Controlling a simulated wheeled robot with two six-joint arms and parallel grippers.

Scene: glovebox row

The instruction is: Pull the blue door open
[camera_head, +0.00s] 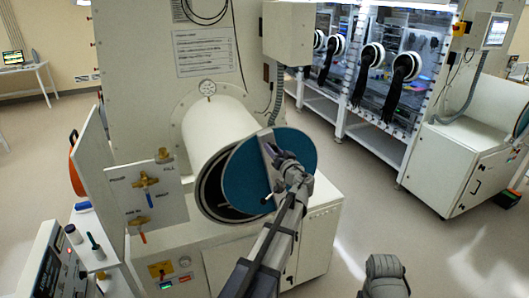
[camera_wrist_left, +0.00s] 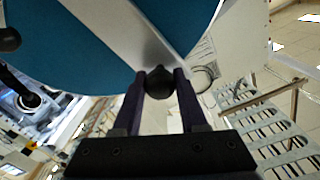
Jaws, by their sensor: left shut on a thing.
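The blue door (camera_head: 243,178) is a round teal disc at the front end of a white horizontal cylinder (camera_head: 215,130). It stands ajar, with a dark gap at its lower left. A pale metal bar crosses its face, also seen in the left wrist view (camera_wrist_left: 140,30). My left gripper (camera_head: 277,160) is at this bar on the door's right half. In the left wrist view its two dark fingers (camera_wrist_left: 160,90) are shut on a black knob (camera_wrist_left: 159,80) on the bar. The fingers hide the knob's sides.
A valve panel (camera_head: 148,195) with brass valves and an open white side panel (camera_head: 92,150) stand left of the cylinder. A white cabinet (camera_head: 318,235) is below the door. Glovebox windows with black gloves (camera_head: 400,80) are at the back right. Open floor lies right of the cabinet.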

